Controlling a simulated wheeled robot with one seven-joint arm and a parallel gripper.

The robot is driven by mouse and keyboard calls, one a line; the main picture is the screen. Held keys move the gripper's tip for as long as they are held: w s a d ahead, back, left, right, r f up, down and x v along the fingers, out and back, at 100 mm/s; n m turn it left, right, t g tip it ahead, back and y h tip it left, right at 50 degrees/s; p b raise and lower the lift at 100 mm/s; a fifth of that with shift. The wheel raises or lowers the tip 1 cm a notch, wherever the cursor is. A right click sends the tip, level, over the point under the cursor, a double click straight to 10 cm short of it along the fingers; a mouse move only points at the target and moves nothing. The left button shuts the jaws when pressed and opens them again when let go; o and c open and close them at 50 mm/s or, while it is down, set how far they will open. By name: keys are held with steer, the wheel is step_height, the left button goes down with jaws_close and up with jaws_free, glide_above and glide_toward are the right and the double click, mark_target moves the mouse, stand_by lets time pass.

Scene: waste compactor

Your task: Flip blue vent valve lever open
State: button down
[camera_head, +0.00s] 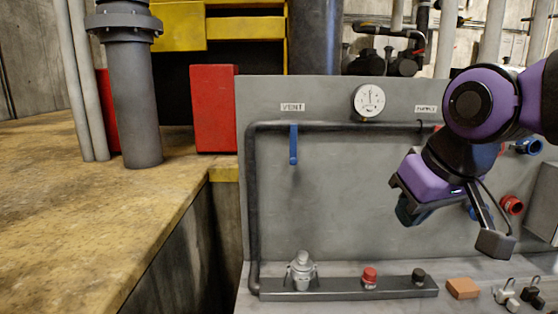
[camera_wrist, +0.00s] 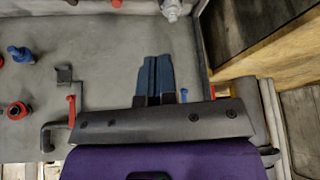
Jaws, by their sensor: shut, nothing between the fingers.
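The blue vent valve lever (camera_head: 293,145) hangs straight down from the dark pipe on the grey panel, below the VENT label (camera_head: 292,107). A small blue piece that looks like this lever (camera_wrist: 184,95) shows just right of my fingers in the wrist view, mostly hidden behind my gripper body. My gripper (camera_head: 407,212) is well to the right of the lever and lower in the head view, apart from it. Its dark blue fingers (camera_wrist: 153,78) are together, with nothing between them.
A round gauge (camera_head: 369,100) sits right of the lever. A red lever (camera_wrist: 71,110) and red and blue fittings (camera_head: 512,205) are on the panel's right side. A ledge below holds a silver fitting (camera_head: 301,272) and a red knob (camera_head: 370,276). The panel below the lever is clear.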

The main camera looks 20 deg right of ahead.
mark_target(294, 146)
steer(key=w+a+r+m+g+h, duration=0.1)
steer(key=w+a+r+h, duration=0.15)
steer(key=w, duration=0.65)
steer(key=w+a+r+h, duration=0.1)
steer(key=w+a, duration=0.3)
steer(key=w, duration=0.5)
steer(key=w+a+r+m+g+h, duration=0.1)
steer(key=w+a+r, duration=0.15)
steer(key=w, duration=0.55)
steer(key=w+a+f+t+h, duration=0.1)
steer(key=w+a+f+h, duration=0.1)
steer(key=w+a, duration=0.5)
steer(key=shift+w+f, duration=0.15)
steer(key=shift+w, duration=0.6)
steer(key=shift+a, duration=0.1)
steer(key=w+d+f, duration=0.3)
steer(key=d+f, duration=0.4)
steer(key=d, duration=0.2)
steer(key=shift+w+d+f, duration=0.1)
